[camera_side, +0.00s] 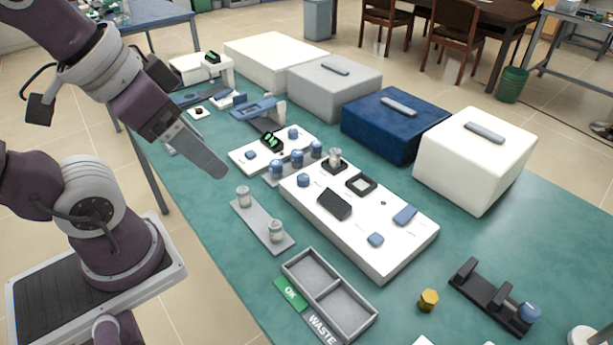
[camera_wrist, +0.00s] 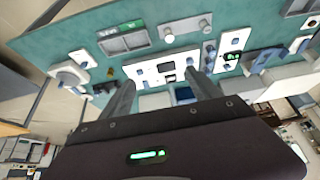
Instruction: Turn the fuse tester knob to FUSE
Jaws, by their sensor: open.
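A long white panel (camera_side: 385,245), which looks like the fuse tester, lies on the green bench. It carries a dark display (camera_side: 334,204), a black square frame (camera_side: 361,184), a blue round knob (camera_side: 303,180) and smaller blue controls (camera_side: 376,239). Lettering and knob setting are too small to read. The panel also shows in the wrist view (camera_wrist: 150,74), beyond my fingertips. My gripper (camera_side: 222,172) is up in the air at the left, apart from the panel. In the wrist view my gripper (camera_wrist: 160,80) has its two fingers spread with nothing between them.
A grey two-part tray (camera_side: 318,258) with OK and WASTE labels is in front. A grey strip (camera_side: 262,226) holds two jars. A smaller white panel (camera_side: 240,157) with a green display lies farther back. Several furnace boxes, including a blue one (camera_side: 395,123), line the far side.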

